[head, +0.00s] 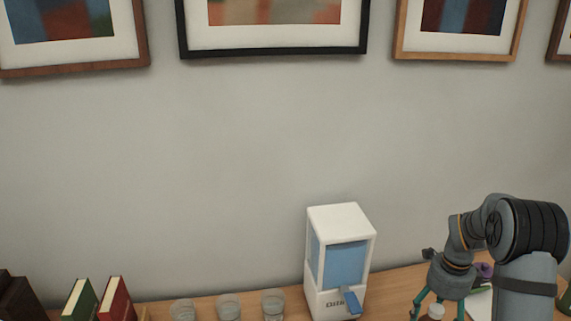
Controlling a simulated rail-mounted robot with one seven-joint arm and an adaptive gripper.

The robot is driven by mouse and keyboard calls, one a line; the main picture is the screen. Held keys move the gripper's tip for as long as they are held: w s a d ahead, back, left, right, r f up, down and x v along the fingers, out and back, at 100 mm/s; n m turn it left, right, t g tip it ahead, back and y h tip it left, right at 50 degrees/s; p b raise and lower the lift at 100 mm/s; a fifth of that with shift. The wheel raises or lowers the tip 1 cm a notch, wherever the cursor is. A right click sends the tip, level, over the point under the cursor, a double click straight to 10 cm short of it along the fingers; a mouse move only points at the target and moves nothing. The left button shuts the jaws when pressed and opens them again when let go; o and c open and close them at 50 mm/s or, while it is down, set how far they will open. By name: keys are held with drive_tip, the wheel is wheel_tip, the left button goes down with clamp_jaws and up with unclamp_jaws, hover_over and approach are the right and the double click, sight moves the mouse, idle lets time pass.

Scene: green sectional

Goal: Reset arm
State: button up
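My arm comes in from the right edge, and my gripper (438,312) points down over the right part of the wooden counter. Its two teal fingers stand apart, with a visible gap on each side of a small white-topped object (434,312) that shows between them. The fingertips lie at the bottom edge of the picture, so I cannot tell their height above the counter or how far they are from that object.
A white dispenser (340,222) with a blue window and lever stands left of my gripper. Several clear glasses (228,308) and red (116,298) and green books (80,299) stand further left. A purple item (484,271) is partly hidden behind my arm. Framed pictures hang above.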

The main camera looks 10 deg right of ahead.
sight(437, 309)
drive_tip(key=shift+w+d+r, duration=0.15)
drive_tip(key=shift+d+r, duration=0.1)
drive_tip(key=shift+d, duration=0.3)
drive_tip(key=shift+w+d+r, duration=0.1)
drive_tip(key=shift+d+r, duration=0.1)
drive_tip(key=shift+d, duration=0.35)
idle(0.3)
drive_tip(key=shift+s+a+f, duration=0.15)
drive_tip(key=shift+a, duration=0.15)
drive_tip(key=shift+s+a+f, duration=0.25)
drive_tip(key=shift+a+f, duration=0.35)
drive_tip(key=shift+a, duration=0.2)
wheel_tip(437, 309, up, 6)
drive_tip(key=shift+a+r, duration=0.1)
drive_tip(key=shift+a, duration=0.05)
drive_tip(key=shift+f, duration=0.65)
drive_tip(key=shift+w, duration=0.1)
